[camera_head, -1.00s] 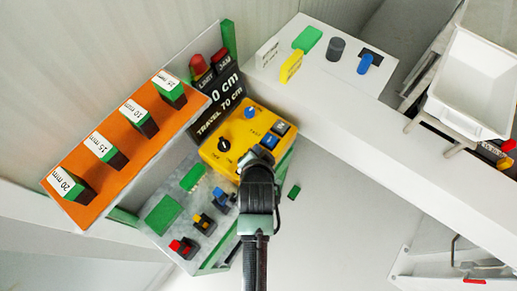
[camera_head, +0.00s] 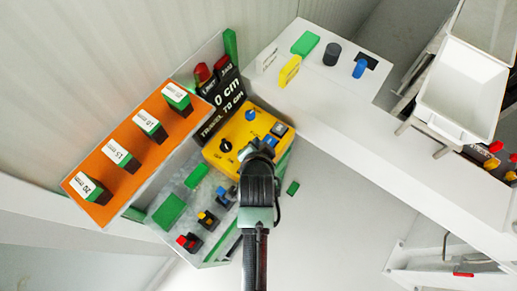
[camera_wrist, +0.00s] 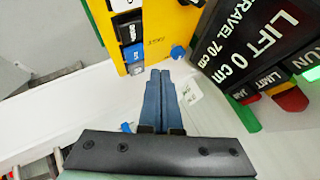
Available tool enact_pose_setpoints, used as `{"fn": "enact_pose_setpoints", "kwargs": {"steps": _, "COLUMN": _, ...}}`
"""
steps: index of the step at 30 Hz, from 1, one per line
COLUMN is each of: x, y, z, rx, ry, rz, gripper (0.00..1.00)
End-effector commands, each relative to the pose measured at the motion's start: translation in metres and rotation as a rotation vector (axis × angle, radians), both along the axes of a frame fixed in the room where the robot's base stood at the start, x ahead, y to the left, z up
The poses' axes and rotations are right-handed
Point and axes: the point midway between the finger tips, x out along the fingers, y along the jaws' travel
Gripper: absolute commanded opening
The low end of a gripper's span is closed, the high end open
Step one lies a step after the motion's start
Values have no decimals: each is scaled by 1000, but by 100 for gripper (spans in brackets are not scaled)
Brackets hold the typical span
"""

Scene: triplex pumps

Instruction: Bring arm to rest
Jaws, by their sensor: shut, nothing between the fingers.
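My arm (camera_head: 257,195) reaches up from the bottom middle of the head view, its end over the lower edge of the yellow control box (camera_head: 243,138). My gripper's fingertips are hidden behind the arm there. In the wrist view my gripper (camera_wrist: 160,75) shows two blue fingers pressed together with nothing between them. The yellow box (camera_wrist: 160,22) is just beyond the fingertips, with a blue knob (camera_wrist: 178,52) close to their right. I cannot tell whether the fingers touch anything.
A black display (camera_wrist: 265,40) reading LIFT 0 cm and TRAVEL 70 cm stands beside the yellow box. An orange rack (camera_head: 130,150) holds labelled blocks. A white counter (camera_head: 400,165) runs right, with a white bin (camera_head: 462,85) near it. Open floor (camera_head: 330,225) lies right of my arm.

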Motion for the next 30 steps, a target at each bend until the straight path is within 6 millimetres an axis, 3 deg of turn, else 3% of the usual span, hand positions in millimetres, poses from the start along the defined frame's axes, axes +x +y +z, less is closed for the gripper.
{"fn": "enact_pose_setpoints", "kwargs": {"steps": 17, "x": 0, "y": 0, "z": -1, "rx": 0, "ry": 0, "rz": 0, "gripper": 0}}
{"fn": "enact_pose_setpoints", "kwargs": {"steps": 19, "x": 14, "y": -2, "z": 16, "rx": -19, "ry": -49, "rz": 13, "gripper": 0}}
{"fn": "enact_pose_setpoints", "kwargs": {"steps": 23, "x": 53, "y": -7, "z": 78, "rx": -94, "ry": -212, "rz": 61, "gripper": 0}}
{"fn": "enact_pose_setpoints", "kwargs": {"steps": 27, "x": 89, "y": -10, "z": 179, "rx": -218, "ry": -453, "rz": 114, "gripper": 0}}
{"fn": "enact_pose_setpoints", "kwargs": {"steps": 30, "x": 99, "y": -11, "z": 256, "rx": -315, "ry": -628, "rz": 139, "gripper": 0}}
